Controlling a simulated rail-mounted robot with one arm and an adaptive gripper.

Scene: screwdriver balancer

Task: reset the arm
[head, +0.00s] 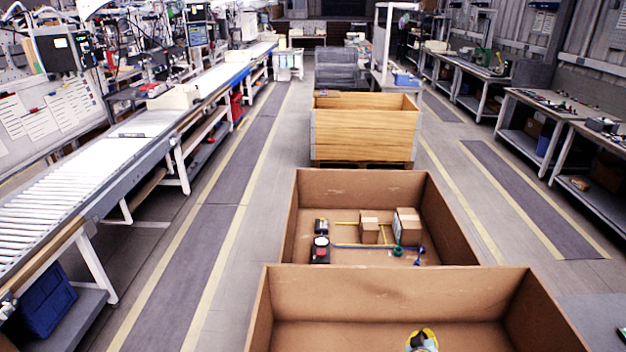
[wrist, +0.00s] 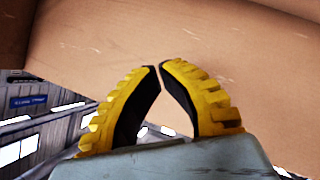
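My gripper (wrist: 160,68) has yellow ribbed fingers with black inner pads. Its fingertips come together almost touching, and a narrow gap shows lower between the pads with nothing in it. In the head view a small part of my gripper (head: 422,338) shows at the bottom edge, over the near open cardboard box (head: 390,290). In the wrist view a brown cardboard surface (wrist: 210,40) fills the area beyond the fingertips. Most of my arm is out of view.
A second cardboard box (head: 300,215) behind holds small cartons (head: 407,226), a black and red item (head: 320,250) and blue-ended tools. A wooden crate (head: 365,130) stands farther back. A roller conveyor (head: 60,210) runs along the left, workbenches (head: 570,105) along the right.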

